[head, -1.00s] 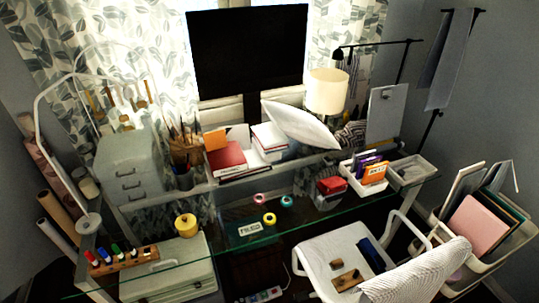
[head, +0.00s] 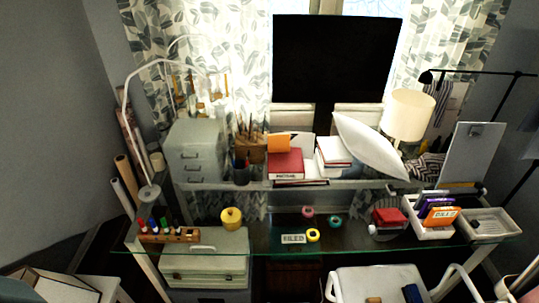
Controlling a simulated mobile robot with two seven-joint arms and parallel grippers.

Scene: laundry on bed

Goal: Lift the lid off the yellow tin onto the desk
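The yellow tin (head: 231,223) stands on the glass desk (head: 345,240), left of the middle, above the pale green case that shows through the glass. Its lid (head: 231,212) is on top, with a small knob. Neither of my grippers is in the head view.
A pen rack (head: 168,236) stands left of the tin. Rolls of tape (head: 313,235) and a "FILED" plate (head: 293,239) lie to its right. A desk lamp (head: 149,191) and a raised shelf (head: 345,184) stand behind. The glass around the tin is clear. A white chair (head: 380,284) is in front.

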